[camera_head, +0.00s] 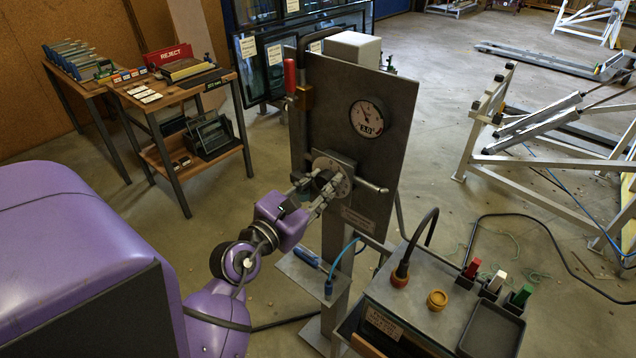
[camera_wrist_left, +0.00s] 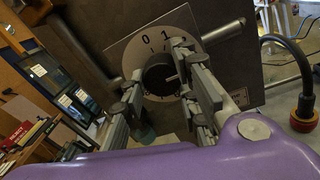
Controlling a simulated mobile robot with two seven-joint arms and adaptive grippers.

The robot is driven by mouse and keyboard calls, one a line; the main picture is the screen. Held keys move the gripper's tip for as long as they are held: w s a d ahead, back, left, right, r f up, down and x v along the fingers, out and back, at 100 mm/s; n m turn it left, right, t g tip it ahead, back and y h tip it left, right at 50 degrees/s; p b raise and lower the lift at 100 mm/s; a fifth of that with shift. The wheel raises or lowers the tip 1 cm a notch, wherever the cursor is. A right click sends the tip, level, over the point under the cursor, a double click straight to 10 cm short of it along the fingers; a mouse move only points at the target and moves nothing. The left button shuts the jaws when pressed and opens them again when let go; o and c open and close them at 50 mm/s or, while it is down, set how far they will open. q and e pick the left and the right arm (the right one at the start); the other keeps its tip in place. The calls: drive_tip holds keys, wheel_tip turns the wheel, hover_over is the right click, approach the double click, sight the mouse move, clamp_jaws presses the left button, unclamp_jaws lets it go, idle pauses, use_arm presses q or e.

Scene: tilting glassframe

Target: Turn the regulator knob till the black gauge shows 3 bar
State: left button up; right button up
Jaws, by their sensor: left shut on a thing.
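The black-rimmed gauge (camera_head: 366,118) with a pale face is on the upright metal panel (camera_head: 400,98). Its lower number looks like 3.0, but the needle is too small to read surely. The regulator knob (camera_wrist_left: 157,74) is black and round, on a pale dial plate marked 0 and 1. My left gripper (camera_head: 320,188) is shut on the knob below the gauge, one finger on each side; the left wrist view shows its fingers (camera_wrist_left: 160,92) too. The fingers hide part of the knob in the head view. My right gripper is not in view.
A red-handled lever (camera_head: 290,77) is on the panel's left edge. A metal bar (camera_head: 372,186) sticks out right of the knob. A box with a thick black cable (camera_head: 428,232) stands in front at right. Wooden benches (camera_head: 140,90) stand at left; open floor lies behind.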

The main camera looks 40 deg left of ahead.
use_arm(q)
drive_tip(key=shift+a+r, duration=0.25)
drive_tip(key=o, duration=1)
drive_tip(key=shift+c, duration=0.2)
drive_tip(key=shift+a+f, duration=0.1)
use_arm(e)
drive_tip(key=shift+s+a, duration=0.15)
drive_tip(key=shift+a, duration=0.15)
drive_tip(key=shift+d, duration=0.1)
use_arm(q)
drive_tip(key=shift+s+f, duration=0.15)
drive_tip(key=shift+s, duration=0.4)
drive_tip(key=s, duration=1.1)
drive_tip(key=shift+r+n, duration=0.2)
drive_tip(key=shift+n, duration=0.1)
